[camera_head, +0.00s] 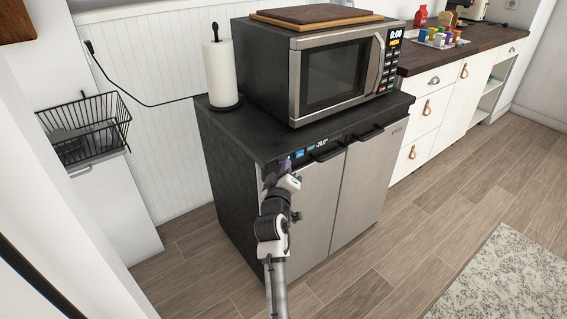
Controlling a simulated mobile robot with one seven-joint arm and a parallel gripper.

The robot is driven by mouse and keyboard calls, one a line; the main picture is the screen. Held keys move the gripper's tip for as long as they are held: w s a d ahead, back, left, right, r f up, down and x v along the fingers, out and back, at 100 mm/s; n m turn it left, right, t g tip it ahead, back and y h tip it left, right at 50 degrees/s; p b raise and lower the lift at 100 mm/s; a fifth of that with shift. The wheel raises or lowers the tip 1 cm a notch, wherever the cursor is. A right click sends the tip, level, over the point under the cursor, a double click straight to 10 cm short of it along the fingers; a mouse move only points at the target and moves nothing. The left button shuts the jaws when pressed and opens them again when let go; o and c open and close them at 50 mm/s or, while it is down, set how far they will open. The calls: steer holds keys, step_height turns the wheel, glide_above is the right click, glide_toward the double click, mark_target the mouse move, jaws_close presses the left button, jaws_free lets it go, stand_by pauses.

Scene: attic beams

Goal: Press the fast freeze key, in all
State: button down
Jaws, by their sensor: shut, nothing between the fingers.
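A dark freezer cabinet (228,179) with two grey steel doors stands in the middle of the view. A control strip (311,150) runs along the top of its front at the left, with small lit blue keys (299,155) and a temperature readout (322,143). The key labels are too small to read. My arm reaches up from the bottom, and my gripper (284,171) is at the left end of the strip, close to a small purple-lit spot. It is shut and empty. Its fingertips are partly hidden by my wrist, and I cannot tell whether they touch the panel.
A microwave (335,78) with wooden boards (316,15) on top and a paper towel roll (220,75) stand on the cabinet. A wire basket (88,130) is at left. White drawers (428,115) stand at right. The wooden floor in front is clear, with a rug (508,280).

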stand_by(0.4)
steer(key=shift+s+d+p, duration=0.5)
steer(key=shift+s+p, duration=0.05)
steer(key=shift+s, duration=0.1)
steer(key=s+d+p, duration=0.1)
steer(key=s, duration=0.1)
steer(key=s+d+p, duration=0.1)
steer(key=d+p, duration=0.1)
steer(key=shift+s+d+p, duration=0.2)
steer(key=shift+s+p, duration=0.1)
steer(key=shift+s, duration=0.1)
stand_by(0.6)
